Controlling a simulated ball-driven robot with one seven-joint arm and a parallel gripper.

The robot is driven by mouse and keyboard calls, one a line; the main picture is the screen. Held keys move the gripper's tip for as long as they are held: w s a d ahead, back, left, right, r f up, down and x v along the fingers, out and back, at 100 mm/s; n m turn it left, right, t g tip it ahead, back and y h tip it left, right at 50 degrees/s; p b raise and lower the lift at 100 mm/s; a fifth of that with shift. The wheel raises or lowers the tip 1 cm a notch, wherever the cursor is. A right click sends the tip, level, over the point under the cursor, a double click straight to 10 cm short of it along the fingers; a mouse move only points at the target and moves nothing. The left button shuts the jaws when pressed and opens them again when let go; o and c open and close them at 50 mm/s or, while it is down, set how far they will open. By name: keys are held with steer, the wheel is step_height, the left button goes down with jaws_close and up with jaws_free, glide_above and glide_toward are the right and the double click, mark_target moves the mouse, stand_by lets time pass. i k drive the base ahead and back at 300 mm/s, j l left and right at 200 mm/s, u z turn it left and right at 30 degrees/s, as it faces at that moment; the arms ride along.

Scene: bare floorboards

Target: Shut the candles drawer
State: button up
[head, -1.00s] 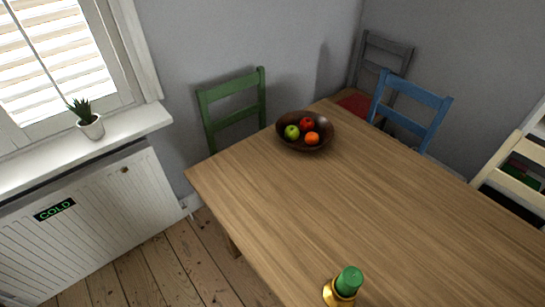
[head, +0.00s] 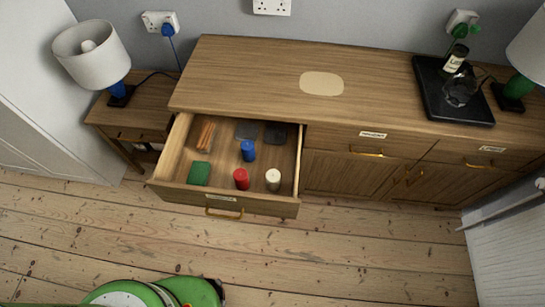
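The open drawer (head: 178,196) is the left one of a wooden sideboard (head: 245,75) and is pulled well out. Its front has a small label, too small to read, and a brass handle (head: 224,214). Inside stand a blue candle (head: 248,151), a red candle (head: 241,179) and a white candle (head: 273,180). A green block (head: 199,174), orange-brown sticks (head: 205,137) and dark flat items (head: 275,133) also lie in it. My gripper is not in view; only green parts of my own body show at the bottom edge.
Two labelled drawers to the right, middle (head: 345,140) and right (head: 478,158), are shut. A black tray (head: 435,98) with a bottle stands on top. A side table (head: 120,112) with a lamp is at left, a white radiator (head: 512,255) at right. Bare floorboards (head: 330,255) lie in front.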

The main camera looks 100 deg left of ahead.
mark_target(220, 192)
steer(key=k+u, duration=0.1)
steer(key=u, duration=0.3)
steer(key=k+u, duration=0.1)
steer(key=u, duration=0.3)
steer(key=k+u, duration=0.1)
steer(key=u, duration=0.35)
steer(key=k+u, duration=0.15)
steer(key=u, duration=0.25)
steer(key=k+j, duration=0.6)
